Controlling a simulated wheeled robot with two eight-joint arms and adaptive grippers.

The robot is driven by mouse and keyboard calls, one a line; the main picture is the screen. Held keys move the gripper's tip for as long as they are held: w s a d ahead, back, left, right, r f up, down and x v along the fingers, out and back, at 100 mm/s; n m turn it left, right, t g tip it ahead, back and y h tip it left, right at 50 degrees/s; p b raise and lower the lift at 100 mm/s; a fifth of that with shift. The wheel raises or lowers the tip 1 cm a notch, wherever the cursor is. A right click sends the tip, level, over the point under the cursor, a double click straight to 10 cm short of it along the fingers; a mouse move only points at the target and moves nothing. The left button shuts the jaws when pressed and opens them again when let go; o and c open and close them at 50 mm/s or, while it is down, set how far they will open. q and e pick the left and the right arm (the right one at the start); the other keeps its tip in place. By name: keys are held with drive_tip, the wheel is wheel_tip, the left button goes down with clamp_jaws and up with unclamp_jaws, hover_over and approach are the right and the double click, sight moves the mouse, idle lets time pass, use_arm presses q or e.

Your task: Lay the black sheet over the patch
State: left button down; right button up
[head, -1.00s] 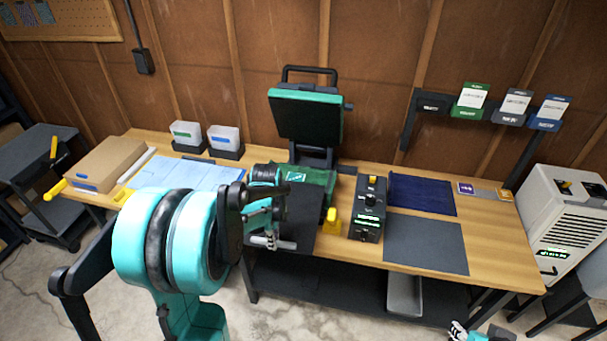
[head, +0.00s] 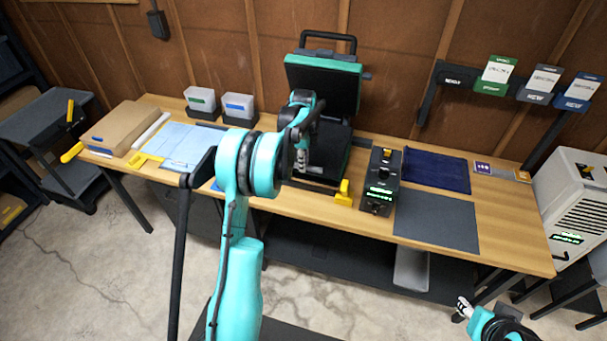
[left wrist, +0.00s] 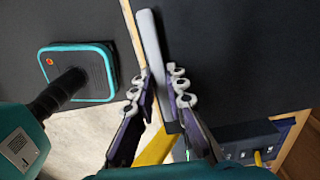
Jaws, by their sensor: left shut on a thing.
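The black sheet (head: 331,150) lies spread over the lower bed of the open heat press (head: 322,83). It also fills much of the left wrist view (left wrist: 245,55). My left gripper (head: 302,163) is over the left side of the press bed, shut on the sheet's pale grey edge bar; the bar shows between its fingers in the left wrist view (left wrist: 153,48). The patch is not visible; the sheet and my arm cover the bed. My right gripper (head: 463,308) is low at the bottom right, away from the table, too small to read.
A black control box (head: 382,183) and yellow block (head: 344,192) stand right of the press. A dark blue cloth (head: 430,172) and grey mat (head: 436,221) lie further right. Light blue cloth (head: 180,145), two bins (head: 238,105) and a cardboard box (head: 125,127) are left.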

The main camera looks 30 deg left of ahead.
use_arm(q)
wheel_tip(320, 180, down, 2)
drive_tip(key=shift+s+f, duration=0.1)
drive_tip(key=shift+w+f+b, duration=0.15)
drive_tip(key=shift+f+b, duration=0.1)
drive_tip(key=shift+f, duration=0.55)
drive_tip(key=shift+w+f+b, duration=0.1)
drive_tip(key=shift+f+b, duration=0.15)
drive_tip(key=shift+f, duration=0.65)
drive_tip(key=shift+f, duration=0.15)
drive_tip(key=c, duration=1.5)
unclamp_jaws()
drive_tip(key=shift+c, duration=0.2)
